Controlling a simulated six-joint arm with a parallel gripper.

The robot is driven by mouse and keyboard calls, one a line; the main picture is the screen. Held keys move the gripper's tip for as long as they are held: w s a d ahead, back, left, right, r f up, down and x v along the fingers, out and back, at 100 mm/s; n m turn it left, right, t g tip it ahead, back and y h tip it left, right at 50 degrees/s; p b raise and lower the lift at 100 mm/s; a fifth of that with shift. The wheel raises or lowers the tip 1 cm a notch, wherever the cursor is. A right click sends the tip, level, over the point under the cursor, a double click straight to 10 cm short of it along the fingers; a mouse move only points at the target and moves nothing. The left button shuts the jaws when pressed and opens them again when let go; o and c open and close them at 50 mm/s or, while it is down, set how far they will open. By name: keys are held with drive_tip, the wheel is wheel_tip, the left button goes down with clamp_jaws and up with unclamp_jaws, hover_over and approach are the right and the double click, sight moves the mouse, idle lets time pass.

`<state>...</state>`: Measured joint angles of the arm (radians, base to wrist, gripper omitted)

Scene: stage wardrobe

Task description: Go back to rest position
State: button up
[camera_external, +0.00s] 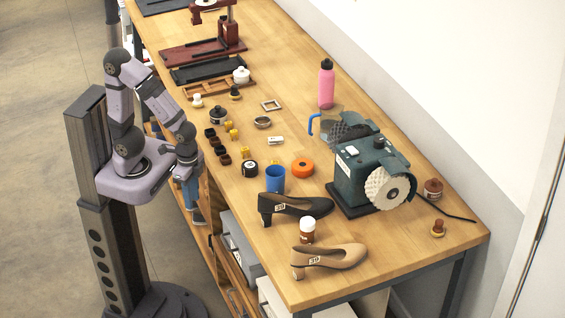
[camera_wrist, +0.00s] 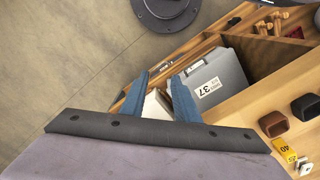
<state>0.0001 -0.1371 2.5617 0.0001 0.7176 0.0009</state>
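My gripper (camera_external: 191,192) hangs pointing down beside the left edge of the workbench (camera_external: 345,277), below the level of its top. My arm is folded close to its column. In the wrist view the two blue fingers of my gripper (camera_wrist: 158,88) stand apart with nothing held between them. Beyond them are the floor (camera_wrist: 60,60) and a grey box labelled 37 (camera_wrist: 225,70) on the shelving under the bench.
On the bench are a black shoe (camera_external: 310,206), a beige shoe (camera_external: 340,257), a blue cup (camera_external: 275,180), a green grinding machine (camera_external: 360,170), a pink bottle (camera_external: 326,85) and several small dark blocks (camera_external: 218,143).

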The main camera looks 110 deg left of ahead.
wheel_tip(320, 180, up, 8)
drive_tip(key=p, duration=0.6)
drive_tip(key=shift+r, duration=0.2)
